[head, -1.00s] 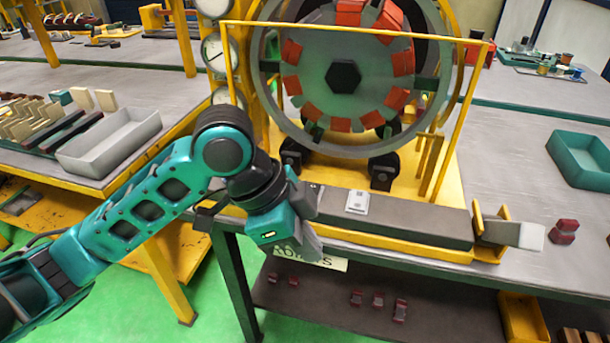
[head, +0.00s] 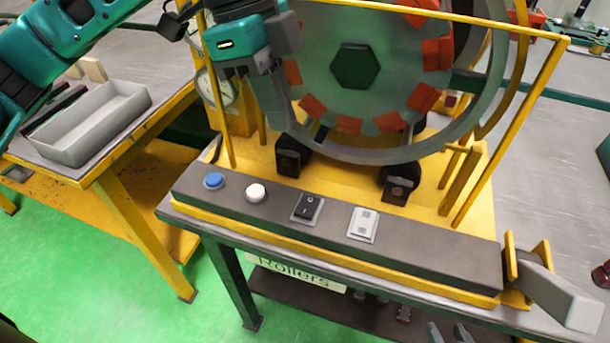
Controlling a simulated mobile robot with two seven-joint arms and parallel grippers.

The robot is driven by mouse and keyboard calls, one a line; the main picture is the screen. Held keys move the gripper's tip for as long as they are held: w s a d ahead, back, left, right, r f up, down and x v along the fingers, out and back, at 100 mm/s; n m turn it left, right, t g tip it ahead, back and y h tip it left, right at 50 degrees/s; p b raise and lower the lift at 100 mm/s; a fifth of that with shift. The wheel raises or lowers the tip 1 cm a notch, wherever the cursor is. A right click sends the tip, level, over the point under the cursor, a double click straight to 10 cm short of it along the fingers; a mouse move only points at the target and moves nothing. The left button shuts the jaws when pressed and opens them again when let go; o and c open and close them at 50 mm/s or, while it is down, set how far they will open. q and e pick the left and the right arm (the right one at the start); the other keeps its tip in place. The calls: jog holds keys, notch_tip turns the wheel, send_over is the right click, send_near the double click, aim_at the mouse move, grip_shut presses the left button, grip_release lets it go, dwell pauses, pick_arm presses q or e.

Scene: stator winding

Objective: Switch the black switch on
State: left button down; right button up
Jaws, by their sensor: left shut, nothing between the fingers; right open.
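The black switch (head: 307,207) is a rocker in a grey frame on the dark control bar (head: 430,250) at the front of the machine. It has small white marks; I cannot tell which side is pressed. My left gripper (head: 272,118) is shut and empty. It appears above and left of the switch, in front of the left side of the wheel-like stator, clear of the bar. Two grey fingertips of my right gripper (head: 448,332) show apart at the bottom edge, below and right of the switch. The rest of that gripper is out of view.
A blue button (head: 214,181) and a white button (head: 256,192) sit left of the switch; a white switch (head: 363,224) sits right of it. The stator (head: 350,110) stands behind, framed by yellow bars. A grey lever (head: 560,298) juts out at the bar's right end.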

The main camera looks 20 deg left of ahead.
pick_arm(q)
jog(key=b, duration=0.2)
send_near(304, 213)
jog(key=x, duration=0.5)
jog(key=shift+d, duration=0.3)
jog(key=shift+f+b, duration=0.3)
jog(key=shift+f, duration=0.2)
pick_arm(e)
jog(key=f, duration=0.2)
jog(key=shift+s+f, duration=0.3)
jog(key=shift+f, duration=0.1)
pick_arm(q)
jog(key=shift+s+f+t+p, duration=0.3)
jog(key=shift+f+t+p, duration=0.1)
jog(key=shift+t, duration=0.1)
pick_arm(e)
jog(key=shift+r, duration=0.35)
pick_arm(q)
jog(key=shift+w, duration=0.1)
